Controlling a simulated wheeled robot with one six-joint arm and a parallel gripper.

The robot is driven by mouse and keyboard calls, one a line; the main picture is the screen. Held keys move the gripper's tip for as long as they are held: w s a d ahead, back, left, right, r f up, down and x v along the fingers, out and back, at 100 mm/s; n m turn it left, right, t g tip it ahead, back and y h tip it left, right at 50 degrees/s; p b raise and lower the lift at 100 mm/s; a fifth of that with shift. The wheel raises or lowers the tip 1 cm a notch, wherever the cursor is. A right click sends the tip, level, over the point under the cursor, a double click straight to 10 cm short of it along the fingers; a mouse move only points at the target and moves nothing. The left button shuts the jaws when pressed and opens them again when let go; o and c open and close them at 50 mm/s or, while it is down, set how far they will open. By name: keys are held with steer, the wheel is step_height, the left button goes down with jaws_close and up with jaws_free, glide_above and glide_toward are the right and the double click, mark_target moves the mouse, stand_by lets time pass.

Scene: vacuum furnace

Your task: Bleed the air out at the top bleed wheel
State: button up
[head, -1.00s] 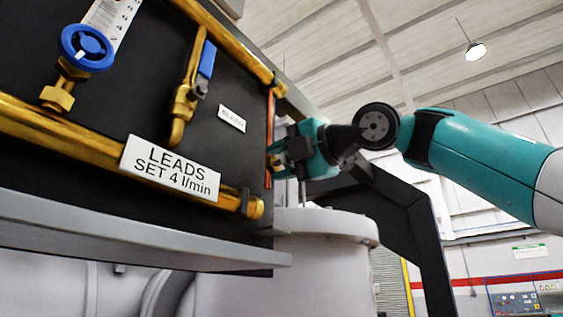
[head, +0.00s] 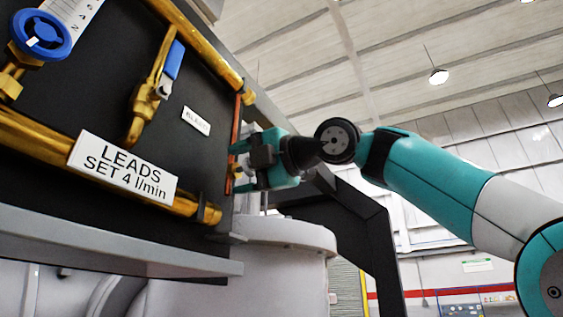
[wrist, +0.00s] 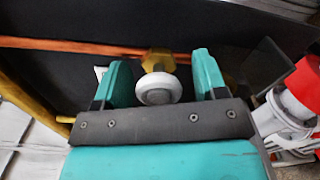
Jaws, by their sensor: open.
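A small white wheel (wrist: 158,88) on a brass fitting (wrist: 158,61) sits on a thin copper pipe (wrist: 75,46) in the wrist view. My gripper (wrist: 161,68) is open, with one teal finger on each side of the white wheel and a gap visible on both sides. In the head view my gripper (head: 238,167) is at the right edge of the black panel, beside the copper pipe (head: 235,130). Brass (head: 237,171) shows between the fingers there. The wheel itself is mostly hidden by the gripper in the head view.
The black panel (head: 85,85) carries a blue handwheel (head: 41,35), a blue-lever valve (head: 163,88), brass pipes and a "LEADS" label (head: 123,169). A grey vessel (head: 275,236) stands below. A red and white object (wrist: 300,95) is right of the gripper in the wrist view.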

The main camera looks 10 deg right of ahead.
steer(key=b+v, duration=0.2)
steer(key=v, duration=1.5)
steer(key=shift+s+d+f, duration=0.1)
steer(key=shift+s+d, duration=0.05)
steer(key=w+f+m+h, duration=0.2)
steer(key=w+f+m, duration=0.4)
steer(key=f+m, duration=0.35)
step_height(320, 180, down, 18)
steer(key=a+m+g+h, duration=0.3)
steer(key=m, duration=0.5)
steer(key=s+d+f+m+g+h, duration=0.1)
steer(key=s+f+m+g, duration=0.1)
steer(key=s+f, duration=0.4)
steer(key=s+d+f+m+g+h+b, duration=0.1)
steer(key=s+f, duration=0.5)
steer(key=f, duration=0.7)
steer(key=s+d+f+m+g+h, duration=0.1)
steer(key=s+f+m+g+h, duration=0.2)
steer(key=f, duration=0.6)
steer(key=s+m+g, duration=0.1)
steer(key=s+g, duration=0.1)
steer(key=s, duration=0.1)
steer(key=shift+s+f+m, duration=0.2)
steer(key=shift+f+m, duration=0.1)
steer(key=shift+m, duration=0.05)
steer(key=shift+d, duration=0.1)
